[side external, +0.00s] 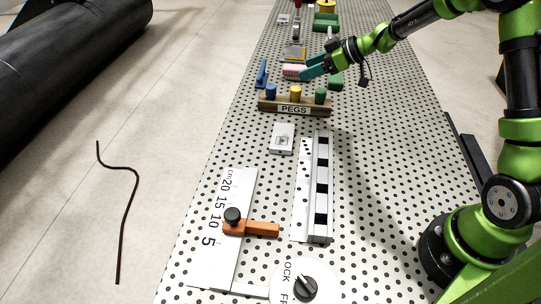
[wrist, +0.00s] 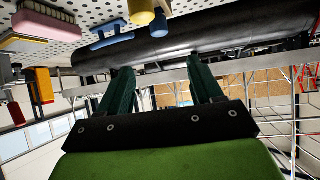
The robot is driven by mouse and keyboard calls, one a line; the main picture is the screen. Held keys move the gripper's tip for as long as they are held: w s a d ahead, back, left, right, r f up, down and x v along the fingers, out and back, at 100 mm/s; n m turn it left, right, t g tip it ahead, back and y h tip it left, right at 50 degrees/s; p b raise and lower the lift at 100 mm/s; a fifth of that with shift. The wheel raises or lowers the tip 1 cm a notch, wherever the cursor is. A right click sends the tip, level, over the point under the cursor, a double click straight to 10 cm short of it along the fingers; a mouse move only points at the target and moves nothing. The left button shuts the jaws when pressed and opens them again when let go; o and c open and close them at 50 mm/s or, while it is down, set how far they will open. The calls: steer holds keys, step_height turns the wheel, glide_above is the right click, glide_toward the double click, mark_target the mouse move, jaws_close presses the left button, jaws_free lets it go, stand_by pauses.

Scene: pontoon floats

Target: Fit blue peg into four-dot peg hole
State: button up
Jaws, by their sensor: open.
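The blue peg (side external: 271,91) stands upright at the left end of the wooden PEGS rack (side external: 266,105). In the wrist view the blue peg (wrist: 158,27) appears upside down near the top, beyond my fingertips. My gripper (side external: 303,72) is open and empty, behind the rack and close to a pink block; its two teal fingers (wrist: 163,80) are spread in the wrist view. A long white strip (side external: 321,185) with black square openings lies nearer the camera, beside a plate (side external: 303,185) with small dot marks. Which opening has four dots is too small to tell.
A yellow peg (side external: 295,94) and a green peg (side external: 320,95) share the rack. The pink block (side external: 294,71) and a blue bracket (side external: 262,74) are nearby. A white box (side external: 282,138), an orange-handled slider (side external: 250,228) and a LOCK dial (side external: 305,288) stand nearer. The board's right side is mostly clear.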

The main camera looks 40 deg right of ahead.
mark_target(272, 86)
steer(key=x, duration=1.1)
steer(key=shift+a+f, duration=0.1)
steer(key=shift+f, duration=0.05)
steer(key=shift+x, duration=2.7)
steer(key=shift+f, duration=0.1)
steer(key=shift+c, duration=0.4)
steer(key=c, duration=1)
